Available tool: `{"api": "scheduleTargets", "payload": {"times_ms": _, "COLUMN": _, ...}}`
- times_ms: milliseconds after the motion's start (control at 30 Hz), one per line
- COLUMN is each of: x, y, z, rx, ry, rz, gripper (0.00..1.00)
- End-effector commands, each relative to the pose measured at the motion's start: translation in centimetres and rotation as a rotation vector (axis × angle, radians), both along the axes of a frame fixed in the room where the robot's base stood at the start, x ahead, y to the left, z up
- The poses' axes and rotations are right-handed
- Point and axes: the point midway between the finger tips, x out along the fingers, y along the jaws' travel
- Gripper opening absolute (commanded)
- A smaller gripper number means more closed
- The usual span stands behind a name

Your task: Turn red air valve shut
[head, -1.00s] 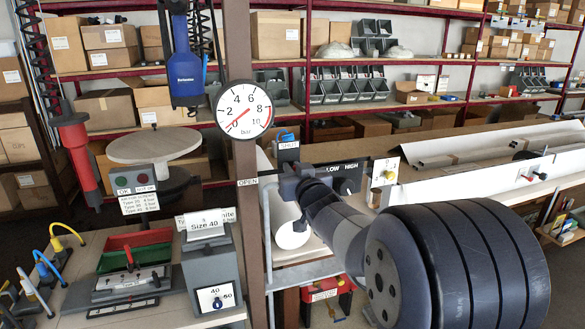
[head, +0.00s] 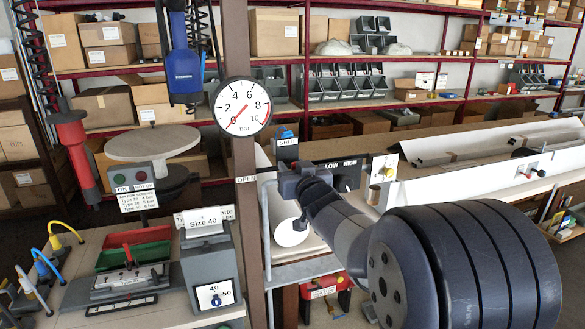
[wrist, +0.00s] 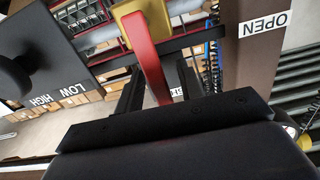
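The red valve handle (wrist: 147,68) shows in the wrist view as a flat red lever running down from a yellow part (wrist: 141,20). My gripper (wrist: 159,70) is open, with one black finger on each side of the lever and a visible gap on the right. In the head view my gripper (head: 268,179) is at the post beside the OPEN label (head: 246,179), and it hides the valve. The OPEN label also shows in the wrist view (wrist: 265,24). A SHUT label (head: 287,142) is above my gripper. The pressure gauge (head: 242,107) has its needle pointing lower left.
A brown post (head: 238,50) carries the gauge. A LOW/HIGH panel (head: 340,164) is right behind my gripper; it shows large at left in the wrist view (wrist: 60,50). A bench with fixtures (head: 85,235) stands at left, a long white profile (head: 470,180) at right.

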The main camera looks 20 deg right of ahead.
Motion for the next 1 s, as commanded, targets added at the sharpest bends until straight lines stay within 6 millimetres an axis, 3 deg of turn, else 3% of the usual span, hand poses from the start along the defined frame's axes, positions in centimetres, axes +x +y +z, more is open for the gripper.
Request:
{"api": "scheduleTargets", "payload": {"times_ms": 500, "x": -8.2, "y": -0.3, "z": 0.0, "rx": -0.001, "ry": -0.001, "rz": -0.001, "gripper": 0.36}}
{"api": "scheduleTargets", "payload": {"times_ms": 700, "x": -9.7, "y": -0.4, "z": -0.1, "rx": 0.000, "ry": 0.001, "rz": -0.001, "gripper": 0.36}}
{"api": "scheduleTargets", "payload": {"times_ms": 1000, "x": -10.0, "y": -0.3, "z": -0.1, "rx": 0.001, "ry": 0.001, "rz": 0.000, "gripper": 0.36}}
